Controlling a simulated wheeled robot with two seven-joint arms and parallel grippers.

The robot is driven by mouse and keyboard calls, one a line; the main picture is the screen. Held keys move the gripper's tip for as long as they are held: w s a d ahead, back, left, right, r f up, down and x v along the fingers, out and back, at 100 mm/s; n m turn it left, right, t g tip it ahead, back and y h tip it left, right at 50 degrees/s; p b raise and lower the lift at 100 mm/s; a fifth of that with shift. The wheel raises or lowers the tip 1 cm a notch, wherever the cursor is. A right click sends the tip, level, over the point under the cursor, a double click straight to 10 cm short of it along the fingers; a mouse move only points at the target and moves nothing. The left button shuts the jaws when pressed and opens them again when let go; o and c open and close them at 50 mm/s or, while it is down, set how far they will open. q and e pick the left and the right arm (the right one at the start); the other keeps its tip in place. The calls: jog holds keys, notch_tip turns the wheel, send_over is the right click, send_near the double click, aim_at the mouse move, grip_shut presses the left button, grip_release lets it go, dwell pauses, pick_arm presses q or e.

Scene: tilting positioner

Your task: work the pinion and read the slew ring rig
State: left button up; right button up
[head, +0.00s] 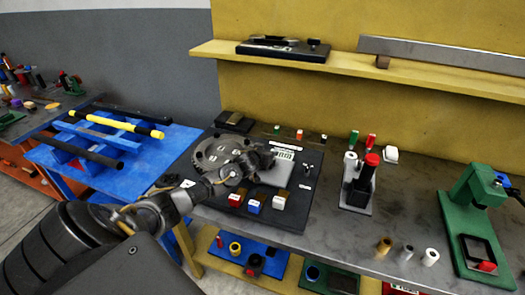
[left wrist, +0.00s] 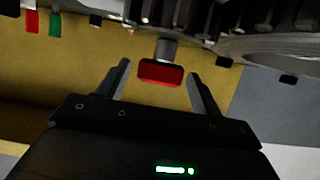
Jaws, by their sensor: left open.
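The slew ring rig sits on a dark base plate (head: 292,214) on the grey bench. Its grey toothed ring (head: 212,150) lies left of my left gripper (head: 262,161) in the head view, partly covered by my arm. In the left wrist view, a red block (left wrist: 160,72) on a short grey stem (left wrist: 166,48) is between the fingertips of my left gripper (left wrist: 158,80), with gaps at both sides. The gripper is open and empty. Dark gear teeth (left wrist: 200,18) show beyond the block, with the large ring (left wrist: 280,45) at right. My right gripper is out of view.
Red, blue and white blocks (head: 253,206) line the plate's front. A blue rack with rods (head: 105,140) is at left. A shelf (head: 420,76) runs above.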

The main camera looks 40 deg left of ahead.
pick_arm(q)
jog(key=shift+s, duration=0.1)
jog(key=b+v, duration=0.2)
jog(key=v, duration=0.8)
jog(key=shift+s+r, duration=0.2)
jog(key=shift+s, duration=0.1)
jog(key=shift+d, duration=0.1)
